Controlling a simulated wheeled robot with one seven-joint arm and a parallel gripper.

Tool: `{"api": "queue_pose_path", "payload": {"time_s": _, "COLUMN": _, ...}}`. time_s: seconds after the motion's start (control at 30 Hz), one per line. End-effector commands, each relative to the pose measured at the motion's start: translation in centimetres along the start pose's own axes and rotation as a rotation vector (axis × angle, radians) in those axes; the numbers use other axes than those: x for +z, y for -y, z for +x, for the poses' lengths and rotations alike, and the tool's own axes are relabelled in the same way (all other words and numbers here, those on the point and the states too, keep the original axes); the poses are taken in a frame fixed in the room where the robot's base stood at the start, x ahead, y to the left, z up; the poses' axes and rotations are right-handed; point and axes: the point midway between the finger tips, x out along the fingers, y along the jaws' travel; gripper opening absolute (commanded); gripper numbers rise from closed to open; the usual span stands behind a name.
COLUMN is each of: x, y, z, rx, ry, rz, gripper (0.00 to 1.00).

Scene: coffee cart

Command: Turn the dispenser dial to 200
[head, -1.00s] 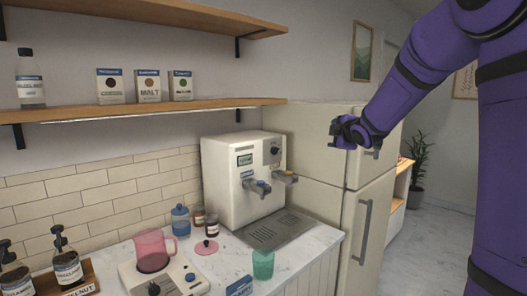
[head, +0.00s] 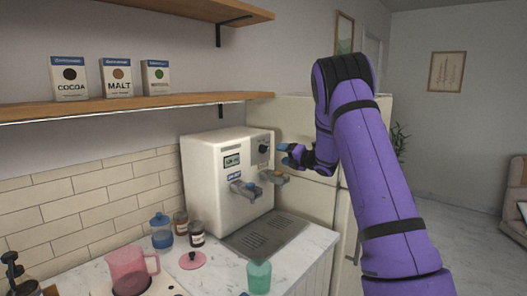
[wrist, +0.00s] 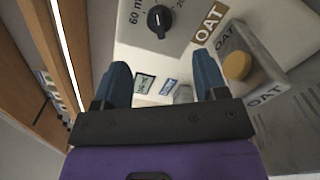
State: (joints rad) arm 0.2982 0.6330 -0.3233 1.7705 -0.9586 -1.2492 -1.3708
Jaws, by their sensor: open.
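The white dispenser (head: 212,180) stands on the counter against the tiled wall. Its black dial (head: 263,149) is at the upper right of the front face, beside a small display (head: 232,160). In the wrist view the dial (wrist: 159,19) is near the top, with "60 ml" printed at its left and a partly cut-off "20" at its right. The display (wrist: 144,83) also shows there, between the fingers. My gripper (head: 285,153) is open and empty, just right of the dial and apart from it. Its blue fingers (wrist: 164,76) point toward the dispenser's face.
A green cup (head: 259,277), a pink jug (head: 131,268) and jars (head: 196,233) stand on the counter. A shelf (head: 130,108) runs above, and a fridge (head: 305,190) stands behind my arm.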

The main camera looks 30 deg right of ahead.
Motion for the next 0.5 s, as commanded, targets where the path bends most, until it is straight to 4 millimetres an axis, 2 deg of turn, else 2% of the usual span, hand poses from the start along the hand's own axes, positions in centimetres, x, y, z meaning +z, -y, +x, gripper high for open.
{"api": "queue_pose_path", "payload": {"time_s": 0.3, "x": 0.0, "y": 0.0, "z": 5.6, "rx": 0.000, "ry": -0.001, "rz": 0.000, "gripper": 0.66}}
{"api": "queue_pose_path", "payload": {"time_s": 0.5, "x": -0.1, "y": 0.0, "z": 8.2, "rx": 0.000, "ry": -0.001, "rz": 0.001, "gripper": 0.66}}
